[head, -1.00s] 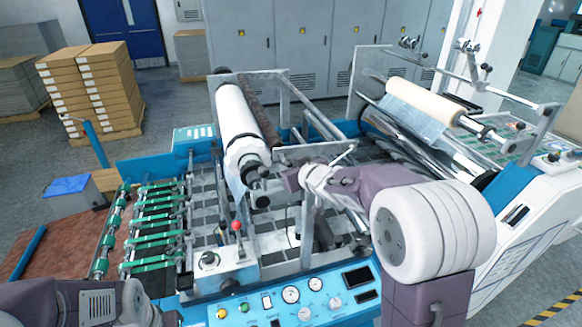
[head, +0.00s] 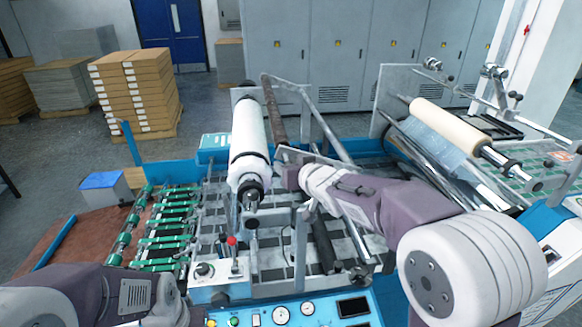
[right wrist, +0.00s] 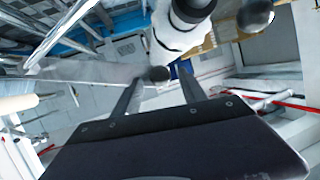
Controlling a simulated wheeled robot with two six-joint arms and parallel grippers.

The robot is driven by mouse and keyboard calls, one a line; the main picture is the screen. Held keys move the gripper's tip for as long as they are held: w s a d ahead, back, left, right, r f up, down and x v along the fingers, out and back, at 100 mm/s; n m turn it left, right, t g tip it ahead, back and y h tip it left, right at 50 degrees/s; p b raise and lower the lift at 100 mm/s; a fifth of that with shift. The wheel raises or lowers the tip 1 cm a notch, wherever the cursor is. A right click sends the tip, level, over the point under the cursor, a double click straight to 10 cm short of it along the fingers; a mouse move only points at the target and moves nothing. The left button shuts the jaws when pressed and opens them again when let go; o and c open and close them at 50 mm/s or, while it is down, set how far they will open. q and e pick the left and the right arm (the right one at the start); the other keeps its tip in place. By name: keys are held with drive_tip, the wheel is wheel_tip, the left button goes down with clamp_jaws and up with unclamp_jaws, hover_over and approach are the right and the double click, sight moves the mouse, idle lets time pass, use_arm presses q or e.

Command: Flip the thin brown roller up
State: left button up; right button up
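The thin brown roller (head: 275,112) shows in the head view, slanting from the far end toward my right gripper. It lies just right of and a little above the thick white roll (head: 249,135), apart from it along most of its length. My right gripper (head: 284,172) is at the near end of the brown roller, below it; the arm hides the exact contact. In the right wrist view the two fingers (right wrist: 157,84) stand apart, with a dark round knob (right wrist: 157,73) showing between their tips. My left gripper is out of view.
A control panel (head: 290,313) with gauges and a red-topped lever (head: 231,241) are at the front. Green feed rollers (head: 165,228) are at left. Stacked boxes (head: 135,90) are behind.

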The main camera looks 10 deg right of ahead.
drive_tip(key=shift+d, duration=0.1)
drive_tip(key=p+v, duration=0.1)
drive_tip(key=v, duration=0.8)
drive_tip(key=shift+p, duration=0.3)
drive_tip(key=shift+w+f, duration=0.1)
drive_tip(key=s+d+f+m+g+h, duration=0.1)
drive_tip(key=s+d+f+g+h, duration=0.2)
drive_tip(key=f, duration=0.5)
drive_tip(key=s+d+f+m+g+h, duration=0.1)
drive_tip(key=s+d+f+g, duration=0.3)
drive_tip(key=f, duration=0.4)
drive_tip(key=s+d+f+g, duration=0.2)
drive_tip(key=s+f+g, duration=0.2)
drive_tip(key=s+f, duration=0.6)
drive_tip(key=s+f+b, duration=0.2)
drive_tip(key=f+b, duration=0.8)
drive_tip(key=s+a+f+g+b, duration=0.1)
drive_tip(key=s+f+b, duration=0.2)
drive_tip(key=f+b, duration=0.7)
drive_tip(key=shift+f+y, duration=0.3)
